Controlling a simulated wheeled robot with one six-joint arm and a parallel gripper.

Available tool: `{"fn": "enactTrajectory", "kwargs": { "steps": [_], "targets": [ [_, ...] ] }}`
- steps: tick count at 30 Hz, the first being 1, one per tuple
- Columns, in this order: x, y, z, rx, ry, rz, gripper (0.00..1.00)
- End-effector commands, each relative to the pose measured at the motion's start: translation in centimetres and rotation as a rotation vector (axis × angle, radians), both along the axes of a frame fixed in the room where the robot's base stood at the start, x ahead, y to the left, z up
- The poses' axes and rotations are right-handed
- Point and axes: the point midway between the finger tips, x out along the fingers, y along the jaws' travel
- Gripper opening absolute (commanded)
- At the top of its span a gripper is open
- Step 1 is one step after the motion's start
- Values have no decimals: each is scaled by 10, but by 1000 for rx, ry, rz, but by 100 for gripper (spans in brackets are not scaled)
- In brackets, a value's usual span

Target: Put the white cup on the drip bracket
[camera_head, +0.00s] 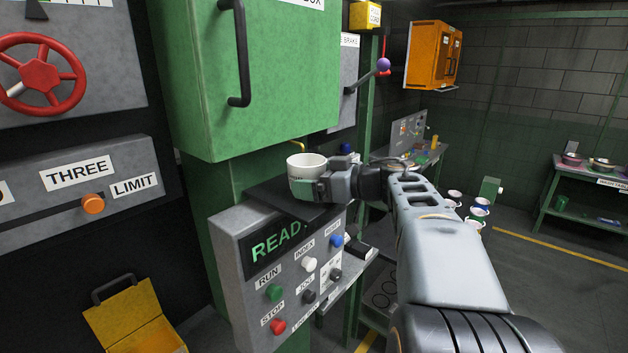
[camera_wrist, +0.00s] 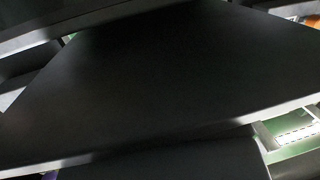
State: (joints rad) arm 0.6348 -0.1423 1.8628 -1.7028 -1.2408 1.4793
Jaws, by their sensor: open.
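The white cup (camera_head: 306,161) is upright under the green cabinet, above the dark flat plate (camera_head: 268,196) on top of the grey control box. This plate looks like the drip bracket. My gripper (camera_head: 308,188) is open at the cup's lower right side, with a finger in front of the cup. The finger hides the cup's base, so I cannot tell whether the cup touches the plate. In the wrist view a dark flat surface (camera_wrist: 150,80) fills most of the picture. I cannot make out the cup there.
The green cabinet (camera_head: 255,80) hangs close above the cup. The grey control box (camera_head: 265,260) with several buttons is below the plate. Several cups (camera_head: 478,212) stand further back on the right. An open yellow box (camera_head: 135,320) is at lower left. Open floor lies at right.

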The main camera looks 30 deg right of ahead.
Motion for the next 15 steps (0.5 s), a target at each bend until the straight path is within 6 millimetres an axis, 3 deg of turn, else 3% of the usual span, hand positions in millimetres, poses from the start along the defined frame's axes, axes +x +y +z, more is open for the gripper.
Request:
{"fn": "enactTrajectory", "kwargs": {
  "steps": [5, 15],
  "targets": [
    [0, 0, 5, -1, -2, 0, 100],
    [-47, -36, 12, -2, -3, -7, 100]
  ]
}}
